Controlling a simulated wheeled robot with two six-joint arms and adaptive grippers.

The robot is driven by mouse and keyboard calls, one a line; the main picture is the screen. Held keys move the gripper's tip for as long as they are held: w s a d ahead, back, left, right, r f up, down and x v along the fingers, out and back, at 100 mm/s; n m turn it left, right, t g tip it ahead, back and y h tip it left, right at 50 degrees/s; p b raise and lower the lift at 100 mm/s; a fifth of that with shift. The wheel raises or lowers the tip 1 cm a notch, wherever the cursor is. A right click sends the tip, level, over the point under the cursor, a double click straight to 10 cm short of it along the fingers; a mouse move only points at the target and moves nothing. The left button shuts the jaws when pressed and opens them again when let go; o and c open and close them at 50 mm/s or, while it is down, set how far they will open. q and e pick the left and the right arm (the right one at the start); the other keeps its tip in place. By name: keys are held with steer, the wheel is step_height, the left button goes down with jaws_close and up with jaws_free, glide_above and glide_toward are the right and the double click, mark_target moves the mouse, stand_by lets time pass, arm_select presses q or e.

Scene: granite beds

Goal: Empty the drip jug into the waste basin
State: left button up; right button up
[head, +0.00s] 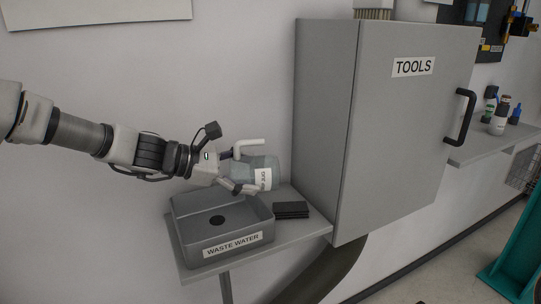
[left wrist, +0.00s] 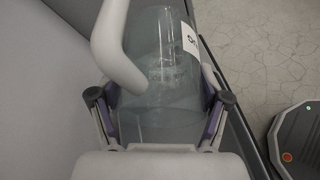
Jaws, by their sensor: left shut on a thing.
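The drip jug (head: 266,165) is a clear grey-green vessel with a white handle and a white label whose lettering runs sideways. It looks tilted in the head view, over the back right of the waste basin. My left gripper (head: 238,180) is shut on the jug, and its fingers also sit on both sides of the jug (left wrist: 160,75) in the left wrist view. The grey waste basin (head: 243,231), labelled WASTE WATER, stands on a shelf below the gripper, with a dark round drain in its floor. I cannot tell whether liquid is in the jug. My right gripper is out of view.
A large grey TOOLS cabinet (head: 400,135) with a black handle stands close on the jug's right. Dark flat pads (head: 291,210) lie on the shelf (head: 290,236) beside the basin. Small bottles (head: 498,122) stand on a far right shelf.

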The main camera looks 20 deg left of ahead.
mark_target(273, 156)
arm_select(q)
steer(key=shift+w+d+r, duration=0.1)
steer(key=shift+w+d, duration=0.1)
steer(key=shift+w, duration=0.05)
steer(key=w+d+r, duration=0.1)
steer(key=d+r, duration=0.1)
steer(key=w+d+r, duration=0.1)
steer(key=w+d, duration=0.1)
steer(key=shift+d+r, duration=0.25)
steer(key=shift+r, duration=0.1)
